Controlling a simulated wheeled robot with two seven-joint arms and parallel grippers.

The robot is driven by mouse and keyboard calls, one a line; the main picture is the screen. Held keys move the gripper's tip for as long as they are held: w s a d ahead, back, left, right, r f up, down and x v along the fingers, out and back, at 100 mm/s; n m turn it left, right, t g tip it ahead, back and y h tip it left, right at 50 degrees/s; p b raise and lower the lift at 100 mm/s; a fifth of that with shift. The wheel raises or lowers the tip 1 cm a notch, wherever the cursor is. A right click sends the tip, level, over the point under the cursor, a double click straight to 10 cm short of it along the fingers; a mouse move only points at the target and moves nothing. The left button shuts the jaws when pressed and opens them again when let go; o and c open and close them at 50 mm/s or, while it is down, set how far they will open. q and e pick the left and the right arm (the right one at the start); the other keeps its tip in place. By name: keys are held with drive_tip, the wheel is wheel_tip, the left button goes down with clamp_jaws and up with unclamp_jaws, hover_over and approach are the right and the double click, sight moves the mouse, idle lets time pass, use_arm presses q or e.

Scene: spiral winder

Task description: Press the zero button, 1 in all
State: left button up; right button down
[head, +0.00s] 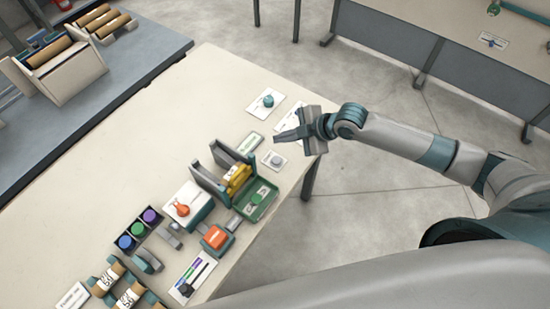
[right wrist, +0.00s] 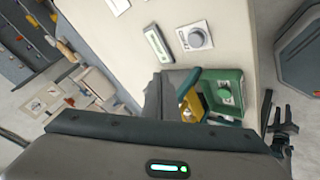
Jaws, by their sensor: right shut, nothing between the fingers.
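A round grey button on a white plate (head: 276,160) sits near the table's right edge and is likely the zero button; its label is too small to read. It also shows in the right wrist view (right wrist: 196,38), top centre. Next to it lies a narrow plate with a green strip (head: 250,144). My right gripper (head: 279,137) is shut and empty, above the table just beyond the grey button in the head view, apart from it. My left gripper is not in view.
A grey winder with a yellow part (head: 237,177) and a green tray with a green button (head: 250,214) stand close by. A teal knob (head: 267,101) is farther back. An orange-knobbed box (head: 195,203) and coloured buttons are at the left. The table's back left is clear.

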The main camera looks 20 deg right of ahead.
drive_tip(key=shift+f, duration=0.5)
drive_tip(key=b, duration=0.6)
hover_over(280, 161)
wheel_tip(280, 161, down, 6)
drive_tip(key=shift+f, duration=0.1)
drive_tip(key=shift+f+b, duration=0.5)
drive_tip(key=shift+f, duration=0.35)
drive_tip(key=shift+s+f, duration=0.1)
drive_tip(key=shift+f, duration=0.1)
idle(0.8)
drive_tip(key=shift+f, duration=0.25)
drive_tip(key=shift+f+b, duration=0.45)
drive_tip(key=shift+b, duration=0.1)
idle(1.0)
drive_tip(key=shift+d+r, duration=0.1)
drive_tip(key=shift+r+p, duration=0.7)
drive_tip(key=shift+r, duration=0.1)
drive_tip(key=shift+r, duration=0.1)
